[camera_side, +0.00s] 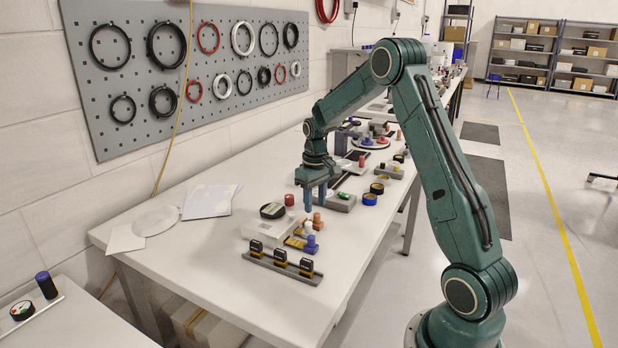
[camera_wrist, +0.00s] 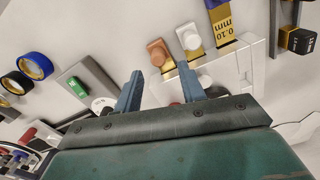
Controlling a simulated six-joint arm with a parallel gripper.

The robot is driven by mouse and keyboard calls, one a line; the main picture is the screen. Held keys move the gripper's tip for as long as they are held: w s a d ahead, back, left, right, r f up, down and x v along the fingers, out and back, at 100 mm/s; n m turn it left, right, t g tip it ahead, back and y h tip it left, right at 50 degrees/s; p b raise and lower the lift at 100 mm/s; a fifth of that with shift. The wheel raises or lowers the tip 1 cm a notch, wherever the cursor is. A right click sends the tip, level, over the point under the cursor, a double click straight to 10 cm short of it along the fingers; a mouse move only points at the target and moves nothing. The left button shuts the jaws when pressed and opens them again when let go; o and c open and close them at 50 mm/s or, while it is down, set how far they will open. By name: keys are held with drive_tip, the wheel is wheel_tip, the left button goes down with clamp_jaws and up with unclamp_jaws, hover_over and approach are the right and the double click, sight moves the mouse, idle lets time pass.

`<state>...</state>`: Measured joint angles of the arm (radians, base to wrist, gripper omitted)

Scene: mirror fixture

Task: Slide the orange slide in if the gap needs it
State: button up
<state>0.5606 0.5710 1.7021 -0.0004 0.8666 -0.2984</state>
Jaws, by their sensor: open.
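In the side view the orange slide (camera_side: 317,221) stands at the right edge of a low white block (camera_side: 262,230). A purple knobbed piece (camera_side: 310,244) is nearer the camera. In the wrist view the orange slide (camera_wrist: 158,52) lies beyond my fingers, its inner end near the white block (camera_wrist: 232,62). A pale-knobbed piece (camera_wrist: 188,38) and a gold strip marked 0.10 mm (camera_wrist: 225,25) are beside it. My gripper (camera_side: 316,197) points down above the bench near the orange slide. Its blue fingers (camera_wrist: 161,90) are apart with no object held. The gap itself is not clearly visible.
A rail with three black-topped pieces (camera_side: 283,267) lies in front of the block. A black disc (camera_side: 272,211) and red cylinder (camera_side: 289,200) are behind it.

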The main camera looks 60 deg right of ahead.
sight(315, 213)
wheel_tip(315, 213, up, 10)
idle(0.5)
drive_tip(key=shift+a, duration=0.1)
drive_tip(key=s+a+r+n+t, duration=0.1)
drive_tip(key=s+a+r, duration=0.35)
drive_tip(key=a, duration=0.35)
drive_tip(key=s+a+r+t, duration=0.1)
drive_tip(key=s+a+r, duration=0.35)
drive_tip(key=a, duration=0.25)
drive_tip(key=s+a+f+n+t, duration=0.1)
drive_tip(key=s+a+n+t, duration=0.1)
drive_tip(key=s+a, duration=0.8)
drive_tip(key=shift+s+a+f+t, duration=0.3)
drive_tip(key=shift+s+t, duration=0.5)
drive_tip(key=shift+s, duration=1.15)
